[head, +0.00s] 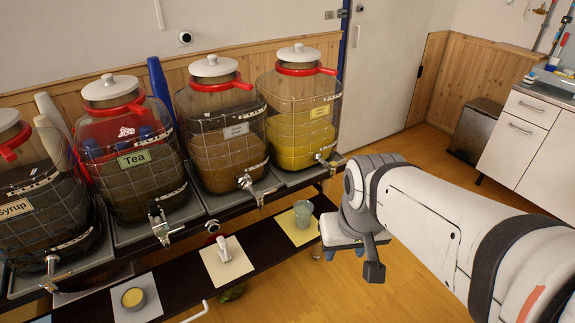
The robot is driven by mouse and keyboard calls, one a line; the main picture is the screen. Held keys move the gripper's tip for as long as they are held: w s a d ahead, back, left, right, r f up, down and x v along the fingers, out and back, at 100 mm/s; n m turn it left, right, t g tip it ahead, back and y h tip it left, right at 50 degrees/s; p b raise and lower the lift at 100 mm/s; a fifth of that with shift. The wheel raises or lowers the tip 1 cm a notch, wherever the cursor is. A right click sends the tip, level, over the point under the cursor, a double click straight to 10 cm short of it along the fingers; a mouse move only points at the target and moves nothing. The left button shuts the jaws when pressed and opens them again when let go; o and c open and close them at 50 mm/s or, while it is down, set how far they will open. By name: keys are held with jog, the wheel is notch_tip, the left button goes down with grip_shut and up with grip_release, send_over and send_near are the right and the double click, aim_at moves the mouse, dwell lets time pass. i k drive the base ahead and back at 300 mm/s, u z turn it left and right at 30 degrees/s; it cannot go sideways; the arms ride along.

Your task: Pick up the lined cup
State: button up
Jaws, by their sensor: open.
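A grey-green cup (303,213) stands upright on a yellow square mat (291,231) at the right end of the low dark shelf. It looks like the lined cup, but lines on it are too small to make out. My gripper (354,256) is just right of this cup in the picture, apart from it, past the shelf's end. It is open, with one dark finger plainly visible and the other partly hidden. It appears empty.
Several large tapped jars, including the Tea jar (128,150), stand on a rack above the shelf (178,283), their taps overhanging it. A white object (225,249) and a shallow yellow-filled cup (133,298) stand on pale mats. Open floor lies right.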

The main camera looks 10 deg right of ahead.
aim_at(304, 210)
jog(key=z, duration=1.75)
jog(key=k, duration=1.35)
jog(key=u, duration=0.8)
jog(key=i, duration=1.5)
jog(key=u, duration=0.05)
